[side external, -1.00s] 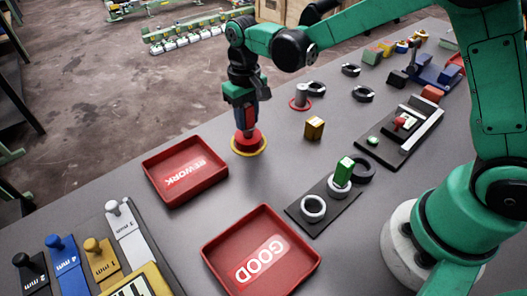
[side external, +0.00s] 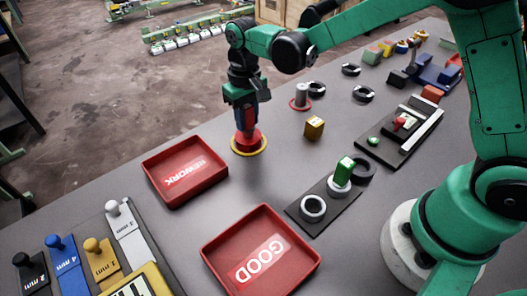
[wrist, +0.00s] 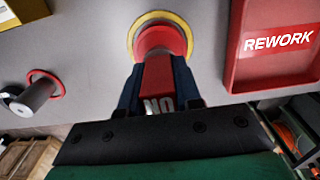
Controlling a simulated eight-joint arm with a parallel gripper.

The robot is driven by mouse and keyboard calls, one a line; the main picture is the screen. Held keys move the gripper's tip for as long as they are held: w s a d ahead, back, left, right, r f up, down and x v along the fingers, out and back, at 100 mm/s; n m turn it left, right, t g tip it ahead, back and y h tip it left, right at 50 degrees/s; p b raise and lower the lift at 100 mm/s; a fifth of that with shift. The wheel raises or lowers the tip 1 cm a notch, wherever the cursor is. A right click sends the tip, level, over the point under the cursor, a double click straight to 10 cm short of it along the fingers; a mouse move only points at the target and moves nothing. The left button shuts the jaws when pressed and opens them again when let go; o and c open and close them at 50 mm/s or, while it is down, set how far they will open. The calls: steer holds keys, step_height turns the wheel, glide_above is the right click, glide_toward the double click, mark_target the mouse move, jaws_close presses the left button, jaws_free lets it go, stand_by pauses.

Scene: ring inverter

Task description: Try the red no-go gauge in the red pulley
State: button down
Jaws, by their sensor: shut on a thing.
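My gripper (wrist: 160,95) is shut on the red no-go gauge (wrist: 158,82), a red block marked "NO". In the side view my gripper (side external: 245,118) points straight down. Below it is a round red piece with a yellow rim (side external: 236,149), flat on the table, which looks like the red pulley. Its yellow rim (wrist: 131,38) also shows in the wrist view. The gauge's lower end meets the red middle of this piece. Whether the tip is inside the bore or only resting on top is hidden.
The red REWORK tray (side external: 165,200) is close on the left, the GOOD tray (side external: 213,265) nearer the front. A grey post on a red ring (side external: 301,97) and a gold block (side external: 314,128) stand to the right. Bare table lies between.

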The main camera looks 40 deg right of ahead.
steer(key=shift+r, duration=3.45)
steer(key=shift+f, duration=2.65)
steer(key=shift+f, duration=0.8)
steer(key=shift+r, duration=3.45)
